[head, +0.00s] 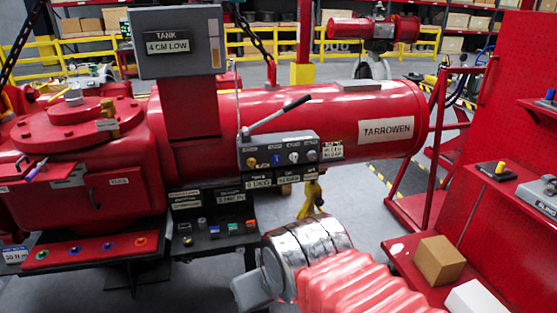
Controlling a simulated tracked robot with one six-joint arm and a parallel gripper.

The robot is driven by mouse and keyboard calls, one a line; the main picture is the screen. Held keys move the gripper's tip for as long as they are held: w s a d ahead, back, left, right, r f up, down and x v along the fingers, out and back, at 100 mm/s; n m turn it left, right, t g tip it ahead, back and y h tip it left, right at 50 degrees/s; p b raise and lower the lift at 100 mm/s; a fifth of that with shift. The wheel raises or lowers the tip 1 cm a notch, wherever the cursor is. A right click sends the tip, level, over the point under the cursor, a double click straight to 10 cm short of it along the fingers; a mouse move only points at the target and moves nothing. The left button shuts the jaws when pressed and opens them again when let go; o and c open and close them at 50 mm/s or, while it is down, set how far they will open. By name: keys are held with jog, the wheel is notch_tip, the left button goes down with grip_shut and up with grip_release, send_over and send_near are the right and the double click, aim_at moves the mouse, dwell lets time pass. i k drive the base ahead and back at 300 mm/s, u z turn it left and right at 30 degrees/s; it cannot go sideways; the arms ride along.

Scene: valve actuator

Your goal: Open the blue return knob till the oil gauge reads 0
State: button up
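The blue knob (276,160) is small and sits on a grey panel (296,137) on the front of the red cylinder (345,110). Other knobs stand in the same row, an orange one at the left and pale ones at the right. A pump lever (280,113) slants up above the panel. Small white readouts (258,184) are under the panel, too small to read surely; I cannot tell which is the oil gauge. My gripper (250,292) is at the bottom, below the panel and apart from the knob. Its fingers are not clearly shown.
A grey tank box (178,45) reads "TANK 4 CM LOW". A black tray (213,240) with small parts is below the panel. A red shelf with a cardboard box (439,261) and a red pegboard (510,140) stand at the right. Grey floor shows between.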

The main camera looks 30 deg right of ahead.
aim_at(275, 159)
jog(key=i, duration=0.85)
jog(key=u, duration=0.05)
